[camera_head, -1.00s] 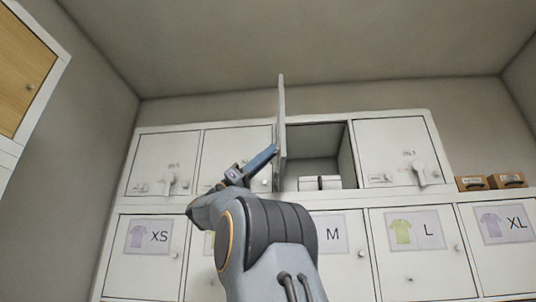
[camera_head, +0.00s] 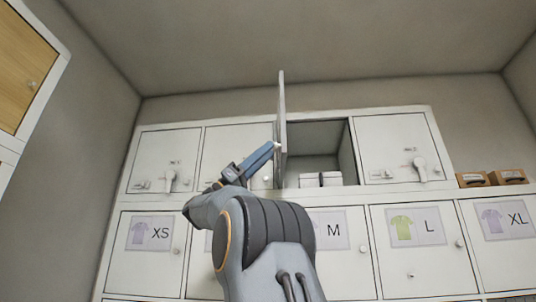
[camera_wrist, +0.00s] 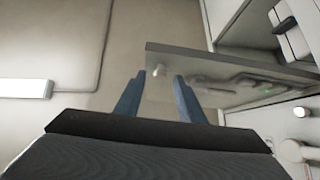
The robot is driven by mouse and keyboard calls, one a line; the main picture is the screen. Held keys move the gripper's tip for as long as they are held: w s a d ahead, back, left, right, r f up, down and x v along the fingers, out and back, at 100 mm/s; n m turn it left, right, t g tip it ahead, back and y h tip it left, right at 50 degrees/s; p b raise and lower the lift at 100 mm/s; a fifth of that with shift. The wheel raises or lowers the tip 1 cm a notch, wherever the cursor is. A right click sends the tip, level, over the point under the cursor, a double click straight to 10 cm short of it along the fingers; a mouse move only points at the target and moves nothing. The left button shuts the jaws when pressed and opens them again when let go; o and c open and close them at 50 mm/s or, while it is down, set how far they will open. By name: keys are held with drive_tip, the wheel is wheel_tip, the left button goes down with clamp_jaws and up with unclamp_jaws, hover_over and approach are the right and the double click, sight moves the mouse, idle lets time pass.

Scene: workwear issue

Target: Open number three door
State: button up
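The number three door (camera_head: 282,125) is in the upper row of white lockers, third from the left. It stands swung out from its compartment and shows nearly edge-on in the head view. In the wrist view the door (camera_wrist: 235,72) is a grey panel with a small pale knob (camera_wrist: 159,70) near its edge. My gripper (camera_head: 272,150) is just left of the door in the head view. In the wrist view my gripper (camera_wrist: 160,82) has its two blue fingers apart, with the knob just beyond and between the tips. I cannot tell whether they touch the door.
The open compartment (camera_head: 314,140) holds white boxes (camera_head: 321,180). The fourth upper door (camera_head: 392,145) and the first (camera_head: 160,155) are shut. Lower doors carry shirt size labels, such as L (camera_head: 417,227). Brown boxes (camera_head: 507,177) stand on the right. A wooden cabinet (camera_head: 22,75) hangs left.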

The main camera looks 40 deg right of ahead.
drive_tip(key=b+v, duration=0.2)
drive_tip(key=v, duration=0.4)
drive_tip(key=shift+w+a, duration=0.1)
